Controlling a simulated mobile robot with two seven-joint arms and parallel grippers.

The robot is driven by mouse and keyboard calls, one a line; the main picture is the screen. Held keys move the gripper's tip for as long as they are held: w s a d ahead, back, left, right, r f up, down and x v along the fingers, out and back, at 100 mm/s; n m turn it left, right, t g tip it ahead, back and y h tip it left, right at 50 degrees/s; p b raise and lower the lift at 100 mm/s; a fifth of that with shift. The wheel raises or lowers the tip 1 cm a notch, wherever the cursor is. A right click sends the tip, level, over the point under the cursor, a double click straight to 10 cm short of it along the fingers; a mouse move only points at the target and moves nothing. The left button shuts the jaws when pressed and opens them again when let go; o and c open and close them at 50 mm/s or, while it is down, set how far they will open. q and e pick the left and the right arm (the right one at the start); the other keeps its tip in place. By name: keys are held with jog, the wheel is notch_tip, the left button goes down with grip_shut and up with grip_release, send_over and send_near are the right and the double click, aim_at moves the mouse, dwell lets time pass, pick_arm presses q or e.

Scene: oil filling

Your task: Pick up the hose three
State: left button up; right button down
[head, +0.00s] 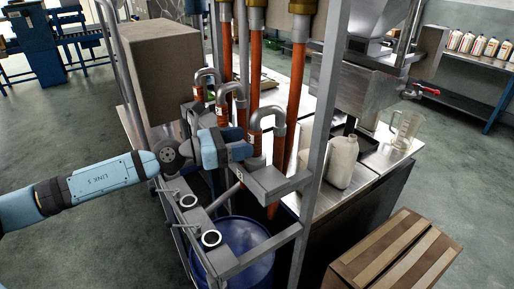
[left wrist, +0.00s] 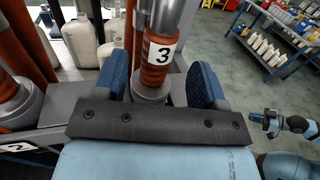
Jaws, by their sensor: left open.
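Hose three (left wrist: 160,62) shows in the left wrist view as a grey pipe with an orange ribbed sleeve and a white label "3". In the head view its grey bent top (head: 268,113) is the nearest of three in a row. My left gripper (head: 242,151) is beside its hanging end. In the left wrist view the blue fingers of my left gripper (left wrist: 160,88) stand open, one on each side of the hose. Gaps show near the fingers; contact cannot be told. My right gripper (left wrist: 268,122) appears small at the right of the wrist view, its jaws unclear.
A grey metal frame (head: 318,110) rises right of the hoses. A blue drum (head: 245,240) stands below. A white jug (head: 341,162) and a clear pitcher (head: 405,128) stand on the bench. A cardboard box (head: 400,255) is at front right. The floor at left is clear.

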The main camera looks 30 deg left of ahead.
aim_at(257, 139)
pick_arm(q)
jog(key=p+x, duration=0.2)
jog(key=x, duration=0.2)
jog(key=shift+a+f, duration=0.1)
jog(key=shift+a, duration=0.05)
jog(key=shift+w+d+f, duration=0.2)
jog(key=shift+w+d, duration=0.05)
jog(key=shift+w, duration=0.05)
pick_arm(e)
notch_tip(257, 139, up, 3)
jog(key=shift+w+r, duration=0.1)
pick_arm(q)
grip_shut()
pick_arm(e)
jog(key=shift+f, duration=0.35)
pick_arm(q)
jog(key=shift+r, duration=0.15)
pick_arm(e)
jog(key=shift+r, duration=0.1)
